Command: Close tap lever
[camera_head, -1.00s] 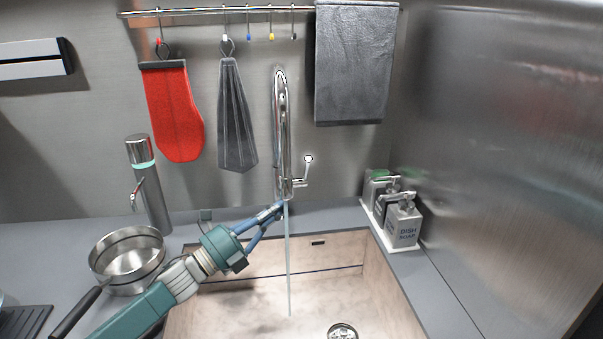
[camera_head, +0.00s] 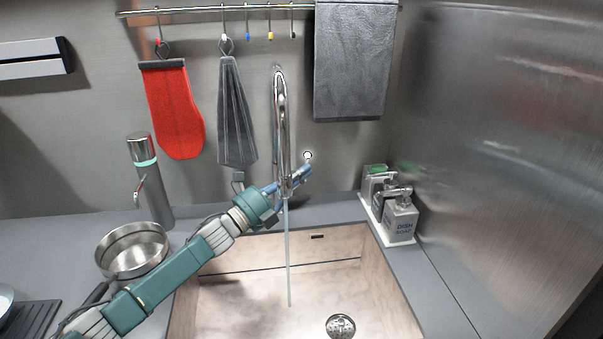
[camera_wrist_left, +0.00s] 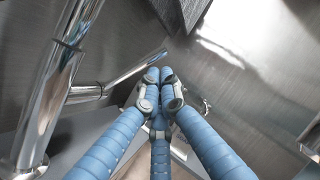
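The chrome tap (camera_head: 282,125) stands behind the sink, and a thin stream of water (camera_head: 288,255) runs from it into the basin. Its slim lever (camera_head: 307,163) has a round end and sticks up on the right side of the tap. In the left wrist view the lever (camera_wrist_left: 135,72) slants up to the right from the tap body (camera_wrist_left: 55,80). My left gripper (camera_head: 305,171) reaches past the tap, its blue fingertips at the lever. In the wrist view its fingertips (camera_wrist_left: 160,75) are together, close by the lever; contact is unclear. My right gripper is not in view.
The sink (camera_head: 345,280) lies below. Soap dispensers (camera_head: 401,218) stand on a tray at the right.

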